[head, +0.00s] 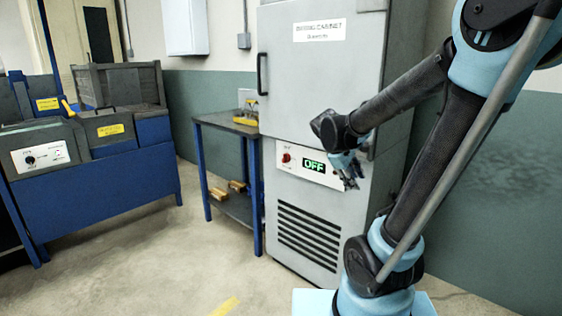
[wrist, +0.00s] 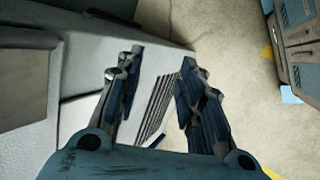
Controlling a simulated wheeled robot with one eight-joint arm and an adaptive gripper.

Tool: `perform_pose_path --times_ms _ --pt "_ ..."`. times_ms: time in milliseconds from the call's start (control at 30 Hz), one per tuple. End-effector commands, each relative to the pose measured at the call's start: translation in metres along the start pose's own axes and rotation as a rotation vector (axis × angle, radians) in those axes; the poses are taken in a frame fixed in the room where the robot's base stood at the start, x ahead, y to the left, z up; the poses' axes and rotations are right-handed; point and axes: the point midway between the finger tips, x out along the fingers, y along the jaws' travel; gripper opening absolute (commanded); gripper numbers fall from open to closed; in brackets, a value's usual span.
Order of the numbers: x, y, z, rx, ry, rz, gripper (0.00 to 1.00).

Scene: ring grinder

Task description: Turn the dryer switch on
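The dryer is a tall grey cabinet (head: 312,80) with a labelled door. Its white control panel (head: 290,172) sits below the door and bears a small red knob (head: 286,158), which looks like the switch. The green display (head: 314,165) right of the knob reads OFF. My gripper (head: 351,172) is in front of the panel's right end, to the right of the knob and display. In the wrist view, my gripper (wrist: 154,92) has its fingers apart and holds nothing. The cabinet's vent slats (wrist: 158,105) show between them. I cannot make out the knob there.
A blue-framed side table (head: 222,122) with yellow items stands just left of the cabinet. A blue and grey machine (head: 90,170) with its own control panel stands farther left. The floor (head: 175,255) in front is clear.

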Motion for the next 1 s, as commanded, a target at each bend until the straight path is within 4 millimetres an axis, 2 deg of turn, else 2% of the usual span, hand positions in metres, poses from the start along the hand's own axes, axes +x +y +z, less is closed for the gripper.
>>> perform_pose_path --times_ms 33,200,500,767,1000 --pt "-0.002 0.009 -0.014 -0.051 -0.009 0.028 0.35" --pt "-0.007 0.034 -0.057 -0.227 -0.056 0.127 0.35" --pt "-0.019 0.061 -0.144 -0.518 -0.157 0.305 0.35" --pt "-0.033 0.061 -0.226 -0.746 -0.264 0.458 0.35" --pt "-0.048 0.041 -0.3 -0.933 -0.382 0.599 0.35"
